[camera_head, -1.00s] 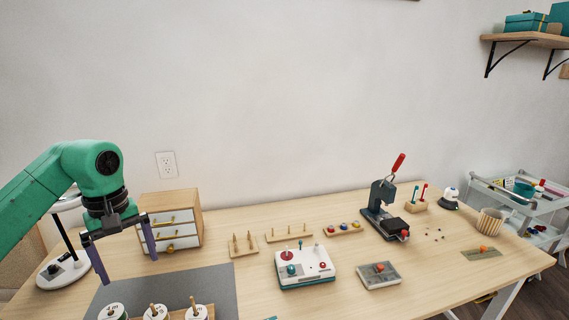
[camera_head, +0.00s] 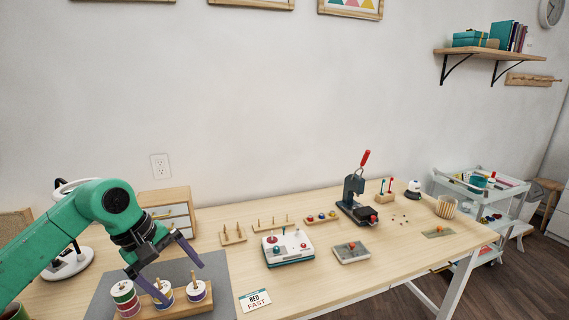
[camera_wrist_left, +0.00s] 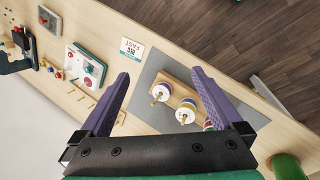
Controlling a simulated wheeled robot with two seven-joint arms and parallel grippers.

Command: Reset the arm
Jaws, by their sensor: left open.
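My left gripper (camera_head: 178,273) is open and empty, its two purple fingers spread wide above the grey mat (camera_head: 216,264). In the head view it hangs over a wooden spool stand (camera_head: 180,306) that carries thread spools. My right gripper is not in view.
A wooden drawer box (camera_head: 170,208) and a white lamp (camera_head: 68,262) stand behind the arm. A white machine with knobs (camera_head: 287,247), a hand press (camera_head: 356,199), peg boards (camera_head: 232,235) and a card (camera_head: 255,301) lie on the table. The front right tabletop is mostly clear.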

